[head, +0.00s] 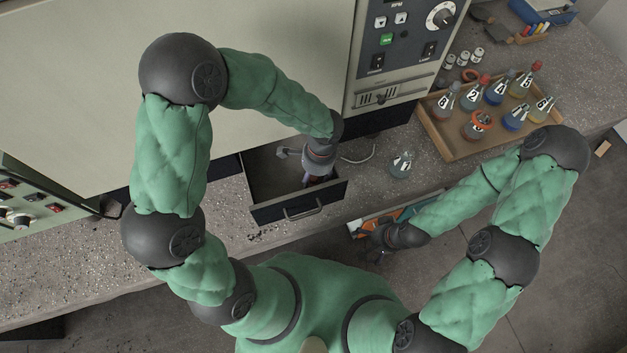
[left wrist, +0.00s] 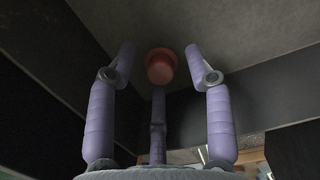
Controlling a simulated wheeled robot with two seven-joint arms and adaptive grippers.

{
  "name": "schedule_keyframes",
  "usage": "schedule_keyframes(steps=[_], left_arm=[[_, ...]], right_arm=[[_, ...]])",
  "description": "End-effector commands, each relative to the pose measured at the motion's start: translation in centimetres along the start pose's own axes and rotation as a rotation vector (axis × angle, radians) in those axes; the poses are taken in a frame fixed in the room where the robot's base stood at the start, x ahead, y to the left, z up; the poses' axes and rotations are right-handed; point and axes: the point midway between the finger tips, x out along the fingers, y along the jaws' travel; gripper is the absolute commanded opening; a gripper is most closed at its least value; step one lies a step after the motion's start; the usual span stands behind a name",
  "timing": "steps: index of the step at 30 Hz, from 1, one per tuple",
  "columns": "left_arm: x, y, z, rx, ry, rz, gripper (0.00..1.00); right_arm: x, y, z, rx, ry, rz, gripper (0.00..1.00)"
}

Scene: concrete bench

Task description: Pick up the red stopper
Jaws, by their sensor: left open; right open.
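The red stopper (left wrist: 160,66) shows in the left wrist view, low in the open drawer (head: 312,214). In the head view it is hidden by my left gripper and the drawer front. My left gripper (head: 316,181) points down into the drawer with its purple fingers spread. The stopper appears between its fingertips in the left wrist view, with no finger visibly closed on it; the depth gap is hard to judge. My right gripper (head: 383,256) is open and empty, low near the front edge of the bench.
Drawer walls stand close around my left gripper. A wooden tray (head: 437,128) with several labelled flasks is at the right. A lone flask (head: 401,164) stands right of the drawer. A shallow bin (head: 357,230) with coloured items lies beside my right gripper. The large cabinet (head: 270,65) rises behind.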

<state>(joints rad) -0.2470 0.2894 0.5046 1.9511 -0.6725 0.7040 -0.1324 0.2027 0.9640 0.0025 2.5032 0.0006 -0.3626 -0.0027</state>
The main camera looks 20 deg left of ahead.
Motion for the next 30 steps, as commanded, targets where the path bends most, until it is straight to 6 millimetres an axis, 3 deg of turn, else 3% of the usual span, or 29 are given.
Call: schedule_keyframes(steps=[5, 9, 10, 23, 30], left_arm=[[-0.1, 0.0, 0.0, 0.0, 0.001, -0.001, 0.52], [-0.1, 0.0, 0.0, 0.0, 0.001, -0.001, 0.15], [-0.1, 0.0, 0.0, 0.0, 0.001, -0.001, 0.11], [-0.5, 0.0, 0.0, 0.0, 0.001, -0.001, 0.11], [-4.4, -0.1, 0.4, -0.001, 0.004, -0.005, 0.11]], right_arm=[[-0.1, 0.0, 0.0, 0.0, 0.0, 0.0, 1.0], [-0.1, 0.0, 0.0, 0.0, 0.0, 0.0, 1.0], [-0.1, 0.0, 0.0, 0.0, 0.0, 0.0, 1.0], [-0.3, -0.1, 0.0, 0.0, 0.0, 0.0, 1.0], [-1.8, -0.6, 0.1, 0.0, 0.0, 0.0, 1.0]])
